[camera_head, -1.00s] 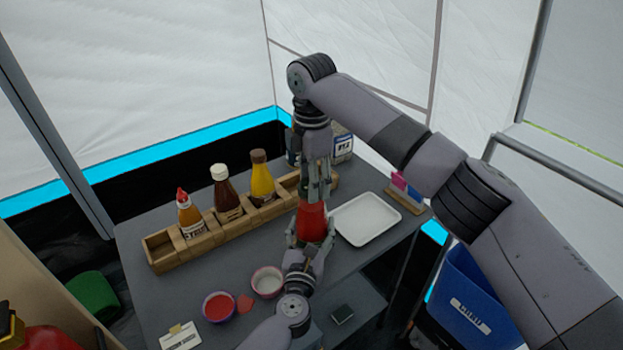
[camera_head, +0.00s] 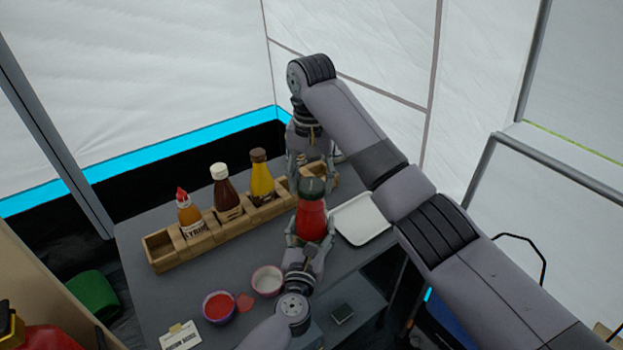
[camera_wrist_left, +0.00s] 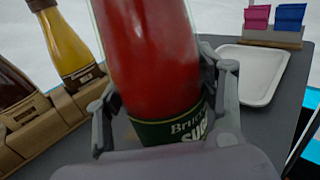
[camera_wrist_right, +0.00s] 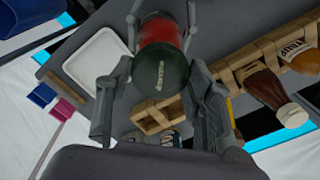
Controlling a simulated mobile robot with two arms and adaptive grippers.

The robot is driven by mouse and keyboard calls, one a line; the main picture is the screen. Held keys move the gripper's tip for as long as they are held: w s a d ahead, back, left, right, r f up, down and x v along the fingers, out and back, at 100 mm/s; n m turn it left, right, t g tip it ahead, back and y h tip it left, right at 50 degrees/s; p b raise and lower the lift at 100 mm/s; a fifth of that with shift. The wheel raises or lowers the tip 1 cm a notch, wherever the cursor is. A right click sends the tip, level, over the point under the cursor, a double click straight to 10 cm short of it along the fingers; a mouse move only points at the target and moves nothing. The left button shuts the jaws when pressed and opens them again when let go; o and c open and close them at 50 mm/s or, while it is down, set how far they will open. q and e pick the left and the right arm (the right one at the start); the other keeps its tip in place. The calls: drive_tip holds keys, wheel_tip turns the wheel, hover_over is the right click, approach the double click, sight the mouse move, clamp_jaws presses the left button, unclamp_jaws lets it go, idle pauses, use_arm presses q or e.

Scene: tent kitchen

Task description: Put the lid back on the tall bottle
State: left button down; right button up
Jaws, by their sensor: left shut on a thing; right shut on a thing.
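The tall red bottle (camera_head: 312,221) stands upright near the middle of the table's right half. My left gripper (camera_head: 309,242) is shut around its lower part; the left wrist view shows the fingers beside the dark label (camera_wrist_left: 170,130). The dark green lid (camera_head: 312,187) is at the bottle's top, in line with it. It also shows in the right wrist view (camera_wrist_right: 162,72), where I cannot tell whether it is fully seated. My right gripper (camera_wrist_right: 152,85) is shut on the lid, with a finger on each side. In the head view its fingers are partly hidden behind the lid.
A wooden rack (camera_head: 160,252) with several sauce bottles stands left of the red bottle. A white tray (camera_head: 362,222) lies right of it. Two small bowls, with red (camera_head: 219,307) and white (camera_head: 267,281) contents, are at the front. Pink and blue items stand beyond the tray.

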drive_tip(key=shift+m, duration=0.5)
drive_tip(key=o, duration=1.3)
drive_tip(key=shift+o, duration=0.2)
wheel_tip(320, 180, up, 12)
use_arm(q)
drive_tip(key=shift+c, duration=1.6)
unclamp_jaws()
